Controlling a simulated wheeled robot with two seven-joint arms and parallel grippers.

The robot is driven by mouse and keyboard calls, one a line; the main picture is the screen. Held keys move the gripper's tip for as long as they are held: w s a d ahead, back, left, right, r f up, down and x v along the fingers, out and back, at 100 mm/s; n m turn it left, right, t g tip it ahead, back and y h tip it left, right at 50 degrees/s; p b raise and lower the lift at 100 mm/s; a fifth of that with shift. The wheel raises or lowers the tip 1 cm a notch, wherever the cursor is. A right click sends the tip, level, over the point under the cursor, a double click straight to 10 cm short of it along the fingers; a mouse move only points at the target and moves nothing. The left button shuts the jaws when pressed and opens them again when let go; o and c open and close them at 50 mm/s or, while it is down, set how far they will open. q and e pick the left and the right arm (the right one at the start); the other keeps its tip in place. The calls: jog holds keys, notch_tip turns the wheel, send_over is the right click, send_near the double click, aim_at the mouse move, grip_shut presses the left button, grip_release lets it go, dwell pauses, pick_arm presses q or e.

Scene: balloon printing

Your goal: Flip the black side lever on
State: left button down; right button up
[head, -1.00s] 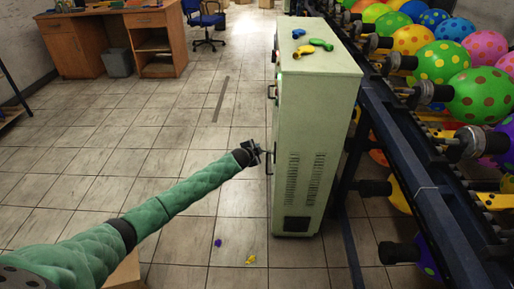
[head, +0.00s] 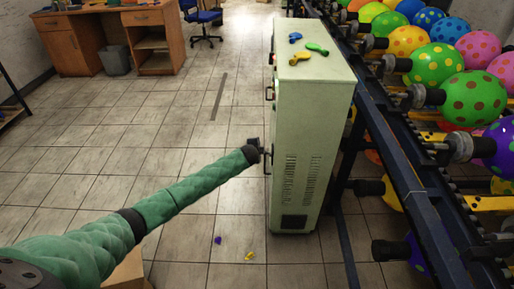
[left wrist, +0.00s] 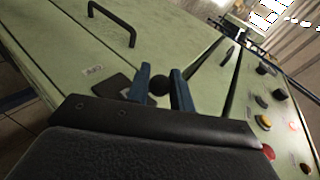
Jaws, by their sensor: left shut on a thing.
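The pale green cabinet (head: 310,130) stands on the tiled floor, with its control side facing left. My left gripper (head: 258,150) is at that side, near a black handle (head: 267,160). In the left wrist view, the two blue fingers of my left gripper (left wrist: 161,86) are on either side of the round black knob of the side lever (left wrist: 158,85), shut on it. The lever's shaft is hidden behind my wrist, and the lever cannot be made out in the head view. My right gripper is not in view.
Balloons (head: 470,98) hang on a dark rack (head: 400,160) to the cabinet's right. Loose balloons (head: 317,48) lie on the cabinet top and on the floor (head: 249,256). A panel with buttons (left wrist: 264,121) shows in the left wrist view.

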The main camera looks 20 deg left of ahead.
pick_arm(q)
jog(key=shift+d+r, duration=0.1)
jog(key=shift+d, duration=0.2)
jog(key=c, duration=1.3)
grip_release()
jog(key=shift+w+d, duration=0.1)
jog(key=shift+o, duration=0.2)
jog(key=shift+s+a, duration=0.2)
jog(key=v, duration=0.7)
jog(key=shift+s+b, duration=0.2)
jog(key=shift+b, duration=0.25)
jog(key=shift+d+r, duration=0.1)
